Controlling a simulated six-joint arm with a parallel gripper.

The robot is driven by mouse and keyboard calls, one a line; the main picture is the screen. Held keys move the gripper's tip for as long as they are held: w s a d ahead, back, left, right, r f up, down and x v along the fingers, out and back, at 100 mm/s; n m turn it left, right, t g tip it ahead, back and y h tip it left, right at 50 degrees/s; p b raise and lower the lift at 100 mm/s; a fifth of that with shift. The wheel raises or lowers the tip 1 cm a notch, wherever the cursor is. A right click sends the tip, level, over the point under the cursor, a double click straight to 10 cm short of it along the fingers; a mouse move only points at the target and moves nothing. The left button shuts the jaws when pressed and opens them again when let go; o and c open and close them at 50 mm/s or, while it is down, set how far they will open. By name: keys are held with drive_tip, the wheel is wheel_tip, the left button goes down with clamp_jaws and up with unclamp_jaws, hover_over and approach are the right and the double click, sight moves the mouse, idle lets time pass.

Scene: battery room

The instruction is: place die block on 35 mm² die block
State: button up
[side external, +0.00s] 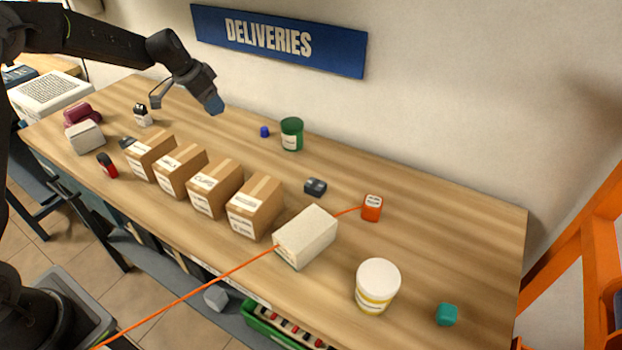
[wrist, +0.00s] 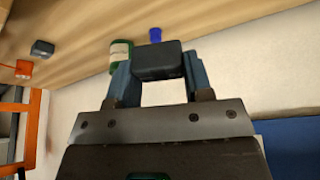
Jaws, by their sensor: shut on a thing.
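My gripper (wrist: 157,72) is shut on a dark grey block (wrist: 158,60), which sits between the blue fingertips in the wrist view. In the side view my gripper (side external: 213,104) is raised above the back left of the bench, and the held block is hard to make out. A similar dark die block (side external: 315,187) lies on the bench right of the centre, well away from my gripper; it also shows in the wrist view (wrist: 42,48). Another small dark block (side external: 128,143) lies near the left boxes. I cannot read any size marking on them.
A row of cardboard boxes (side external: 255,205) and a white box (side external: 306,237) with an orange cord line the front. A green tub (side external: 292,134), blue cup (side external: 264,131), orange block (side external: 372,208), white tub (side external: 377,286) and teal block (side external: 446,314) stand around. The back right is clear.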

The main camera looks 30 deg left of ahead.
drive_tip(key=s+d+r+m+g+h, duration=0.1)
drive_tip(key=s+d+m, duration=0.1)
drive_tip(key=d+m, duration=0.5)
drive_tip(key=s+d+r+m+g+h, duration=0.1)
drive_tip(key=d+m+g+h, duration=0.1)
drive_tip(key=d, duration=0.9)
hover_over(320, 184)
drive_tip(key=a, duration=0.2)
drive_tip(key=shift+m, duration=0.3)
drive_tip(key=f, duration=0.6)
drive_tip(key=shift+s+d+f, duration=0.1)
drive_tip(key=shift+s+f, duration=0.2)
drive_tip(key=shift+d+f, duration=0.25)
drive_tip(key=shift+f, duration=1.9)
drive_tip(key=shift+f, duration=0.2)
drive_tip(key=o, duration=1.2)
